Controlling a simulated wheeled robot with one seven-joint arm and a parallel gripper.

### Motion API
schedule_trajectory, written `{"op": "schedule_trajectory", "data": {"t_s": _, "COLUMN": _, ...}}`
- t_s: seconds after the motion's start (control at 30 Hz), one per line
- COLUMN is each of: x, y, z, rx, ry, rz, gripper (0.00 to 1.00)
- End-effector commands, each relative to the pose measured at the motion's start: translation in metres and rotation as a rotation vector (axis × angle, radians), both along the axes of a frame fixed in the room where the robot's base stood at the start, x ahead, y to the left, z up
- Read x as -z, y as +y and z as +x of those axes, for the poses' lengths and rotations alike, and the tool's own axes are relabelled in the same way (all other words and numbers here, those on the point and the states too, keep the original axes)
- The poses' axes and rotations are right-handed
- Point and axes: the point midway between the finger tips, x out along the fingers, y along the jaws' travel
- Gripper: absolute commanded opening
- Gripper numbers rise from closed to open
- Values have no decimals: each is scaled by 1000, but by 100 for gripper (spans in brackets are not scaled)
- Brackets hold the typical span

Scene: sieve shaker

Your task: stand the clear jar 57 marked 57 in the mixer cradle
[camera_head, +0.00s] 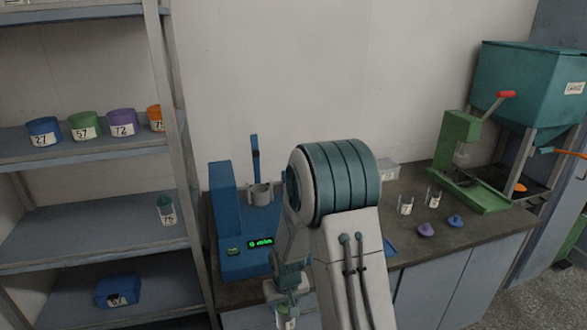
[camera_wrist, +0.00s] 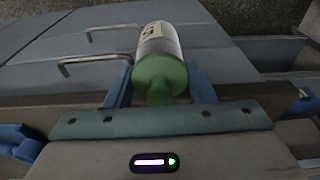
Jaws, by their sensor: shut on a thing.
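My gripper (camera_head: 286,292) is low in front of the bench, its fingers shut on a clear jar with a green lid (camera_head: 285,318). The wrist view shows the jar (camera_wrist: 158,60) between the blue fingers of my gripper (camera_wrist: 160,85), lid toward the wrist; its label is partly seen and I cannot read the number for sure. The mixer (camera_head: 228,205) is a blue machine on the bench's left end, its display reading 0 min. Its grey cradle (camera_head: 260,194) looks empty, with a blue post (camera_head: 255,155) behind it. My arm hides part of the mixer's right side.
A shelf rack (camera_head: 85,225) at the left holds numbered tubs and a jar marked 75 (camera_head: 166,210).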

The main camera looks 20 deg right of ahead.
Motion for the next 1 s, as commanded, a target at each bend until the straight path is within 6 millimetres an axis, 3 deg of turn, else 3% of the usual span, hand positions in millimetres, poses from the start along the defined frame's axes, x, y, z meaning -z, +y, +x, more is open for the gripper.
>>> {"op": "schedule_trajectory", "data": {"t_s": 0.3, "x": -55, "y": 0, "z": 0, "rx": -1, "ry": -1, "rz": 0, "gripper": 11}}
{"op": "schedule_trajectory", "data": {"t_s": 0.53, "x": -86, "y": -2, "z": 0, "rx": 4, "ry": -1, "rz": 1, "gripper": 11}}
{"op": "schedule_trajectory", "data": {"t_s": 0.67, "x": -112, "y": -6, "z": 33, "rx": 69, "ry": -8, "rz": -14, "gripper": 11}}
{"op": "schedule_trajectory", "data": {"t_s": 0.8, "x": -157, "y": -8, "z": 61, "rx": 146, "ry": -9, "rz": -20, "gripper": 11}}
{"op": "schedule_trajectory", "data": {"t_s": 1.0, "x": -220, "y": -7, "z": 86, "rx": 241, "ry": -7, "rz": -15, "gripper": 11}}
